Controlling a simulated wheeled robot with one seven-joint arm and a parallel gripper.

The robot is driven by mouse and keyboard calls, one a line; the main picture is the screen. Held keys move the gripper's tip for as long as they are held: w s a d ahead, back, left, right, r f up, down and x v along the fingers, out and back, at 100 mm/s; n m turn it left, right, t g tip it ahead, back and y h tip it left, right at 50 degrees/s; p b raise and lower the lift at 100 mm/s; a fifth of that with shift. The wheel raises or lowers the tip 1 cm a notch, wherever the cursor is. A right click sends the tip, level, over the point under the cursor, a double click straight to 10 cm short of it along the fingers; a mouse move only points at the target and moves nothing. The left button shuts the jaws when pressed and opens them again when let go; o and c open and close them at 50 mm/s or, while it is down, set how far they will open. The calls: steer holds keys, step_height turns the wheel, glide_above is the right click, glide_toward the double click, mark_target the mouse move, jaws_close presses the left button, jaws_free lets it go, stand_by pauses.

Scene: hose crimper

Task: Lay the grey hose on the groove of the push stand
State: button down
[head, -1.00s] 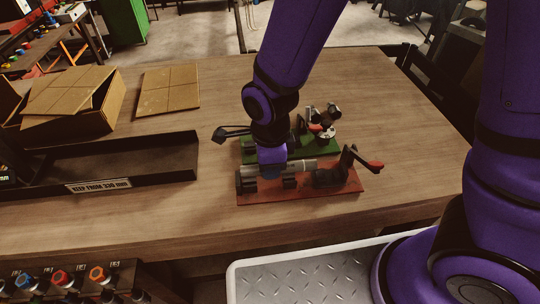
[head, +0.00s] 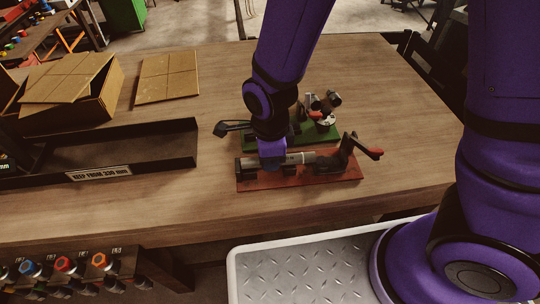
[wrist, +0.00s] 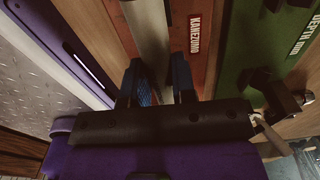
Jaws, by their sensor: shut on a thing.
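The grey hose (head: 298,158) is a short, pale cylinder, lying level and lengthwise over the red-based stand (head: 318,180). My gripper (head: 272,167) is shut on it near its left part. In the wrist view the hose (wrist: 151,38) runs between the two blue fingertips of my gripper (wrist: 160,82). The red stand has low dark holders under the hose and an upright lever (head: 349,146) with a red grip at its right. The hose's right end faces the lever. I cannot tell whether the hose touches the holders, as the gripper and hose hide the groove.
A green stand (head: 318,134) with dark fittings stands just behind. A black tray (head: 150,171) with a white label and an open cardboard box (head: 78,105) are at left. A flat cardboard piece (head: 168,80) lies behind. The table's right side is clear.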

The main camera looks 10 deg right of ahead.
steer(key=shift+f, duration=0.5)
stand_by(1.8)
steer(key=c, duration=0.8)
jaws_free()
steer(key=shift+c, duration=0.2)
steer(key=shift+r, duration=4)
